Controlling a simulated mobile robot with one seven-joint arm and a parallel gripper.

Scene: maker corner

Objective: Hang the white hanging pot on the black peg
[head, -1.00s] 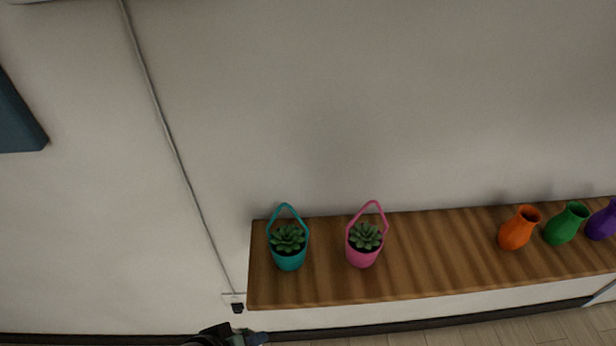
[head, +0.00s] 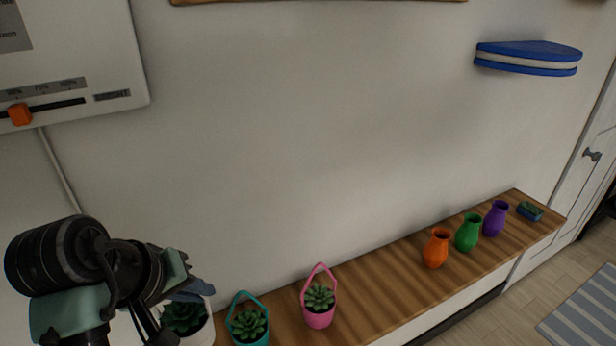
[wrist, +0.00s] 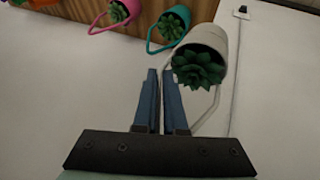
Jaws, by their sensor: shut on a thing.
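The white hanging pot (head: 206,328) with a green succulent shows at the lower left of the head view, partly cut off by the bottom edge. My gripper (head: 200,291) is just above it. In the wrist view, the fingers of my gripper (wrist: 160,75) are nearly together, shut on the thin handle of the white pot (wrist: 208,38). The pot hangs to the right of the fingers. The exact grip spot on the handle is hidden between the fingers.
A wooden shelf (head: 385,290) runs along the wall, bearing a teal pot (head: 250,328), a pink pot (head: 319,305), and orange (head: 436,250), green (head: 468,234) and purple (head: 495,220) vases. A white panel (head: 75,50) and a blue wall shelf (head: 528,55) flank clear wall.

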